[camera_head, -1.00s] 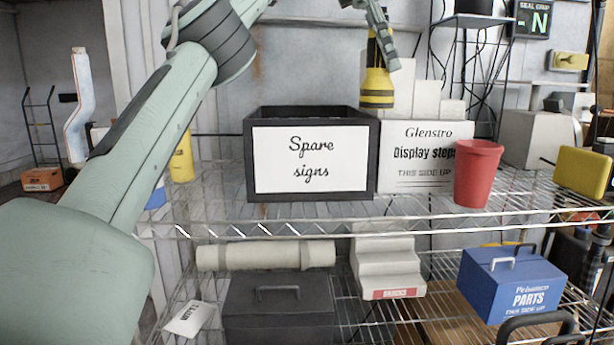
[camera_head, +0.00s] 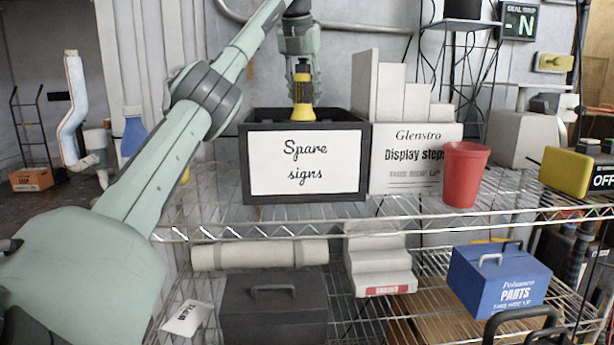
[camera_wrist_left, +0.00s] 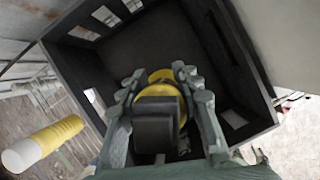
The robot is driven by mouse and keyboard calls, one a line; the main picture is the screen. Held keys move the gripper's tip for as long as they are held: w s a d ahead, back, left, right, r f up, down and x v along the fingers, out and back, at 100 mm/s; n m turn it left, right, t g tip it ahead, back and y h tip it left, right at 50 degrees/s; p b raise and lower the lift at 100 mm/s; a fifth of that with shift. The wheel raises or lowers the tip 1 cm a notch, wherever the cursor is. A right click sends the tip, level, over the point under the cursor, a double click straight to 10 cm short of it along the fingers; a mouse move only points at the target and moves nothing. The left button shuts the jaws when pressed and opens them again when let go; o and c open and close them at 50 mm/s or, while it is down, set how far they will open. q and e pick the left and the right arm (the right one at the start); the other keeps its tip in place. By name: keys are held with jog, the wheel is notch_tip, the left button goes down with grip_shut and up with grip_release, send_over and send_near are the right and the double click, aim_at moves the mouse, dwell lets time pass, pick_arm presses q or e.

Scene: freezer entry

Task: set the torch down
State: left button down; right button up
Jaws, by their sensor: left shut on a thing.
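The torch (camera_head: 303,96) is yellow with a black upper part. My left gripper (camera_head: 303,72) is shut on it and holds it upright, over the dark "Spare signs" box (camera_head: 244,160). The torch's lower end shows just above the box's front rim in the head view; its bottom is hidden. In the left wrist view the torch (camera_wrist_left: 160,95) sits between the two fingers of my left gripper (camera_wrist_left: 165,88), above the open box (camera_wrist_left: 85,75). I cannot tell whether it touches the box floor. My right gripper is not in view.
The box stands on a wire shelf (camera_head: 350,220). A white "Display steps" block (camera_head: 415,160) is directly right of it, then a red cup (camera_head: 464,175). A yellow and white cylinder (camera_wrist_left: 45,145) shows outside the box in the left wrist view.

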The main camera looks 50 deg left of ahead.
pick_arm(q)
jog(key=shift+s+a+f+n, duration=0.2)
jog(key=shift+a+f+n, duration=0.05)
jog(key=shift+a+n, duration=0.2)
jog(key=shift+d+f, duration=0.1)
jog(key=shift+f, duration=0.15)
jog(key=d+f, duration=0.7)
jog(key=s+d+f, duration=0.1)
jog(key=d+f, duration=0.2)
jog(key=d, duration=0.1)
jog(key=shift+s+f, duration=0.1)
jog(key=shift+f, duration=0.25)
jog(key=c, duration=1)
grip_release()
jog(key=shift+c, duration=0.2)
jog(key=v, duration=0.7)
jog(key=shift+d+r, duration=0.2)
jog(key=shift+r, duration=0.05)
